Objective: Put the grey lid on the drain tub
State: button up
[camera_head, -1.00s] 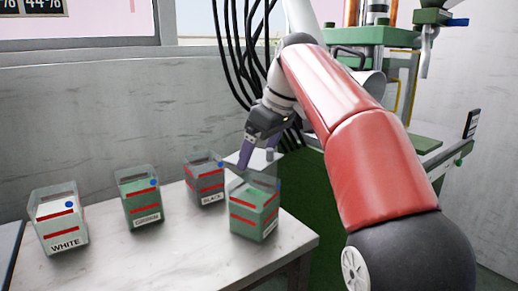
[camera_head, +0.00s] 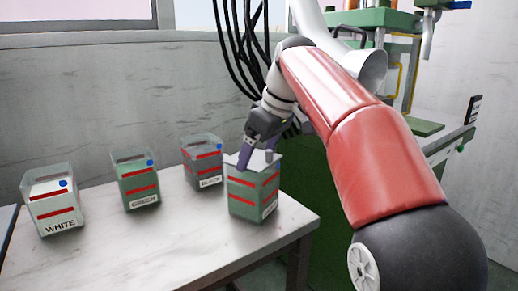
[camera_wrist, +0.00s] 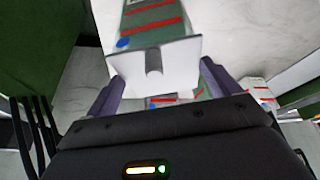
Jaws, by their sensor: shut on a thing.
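The tub under my gripper (camera_head: 255,158), which I take as the drain tub (camera_head: 241,203), is green with red stripes and stands at the table's right end. Its label is too small to read. The pale grey lid (camera_head: 272,161) with a small upright knob is at the tub's top; whether it rests on the rim or hovers just above cannot be told. In the wrist view the lid (camera_wrist: 180,62) lies between the purple fingers of my gripper (camera_wrist: 163,88), which is shut on it. The lid hides most of the tub's mouth.
Tubs marked WHITE (camera_head: 53,207), GREEN (camera_head: 138,186) and BLACK (camera_head: 202,164) stand to the left on the pale table (camera_head: 160,240). The black one is close to the drain tub. A green machine (camera_head: 335,215) and dark cables (camera_head: 238,60) are behind and right.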

jog(key=o, duration=0.7)
jog(key=shift+o, duration=0.2)
jog(key=shift+r, duration=0.1)
jog(key=p+v, duration=0.2)
jog(key=v, duration=0.5)
jog(key=shift+r, duration=0.1)
jog(key=shift+d+r+p, duration=0.1)
jog(key=shift+r+p, duration=0.15)
jog(key=shift+p, duration=0.05)
jog(key=shift+s, duration=0.1)
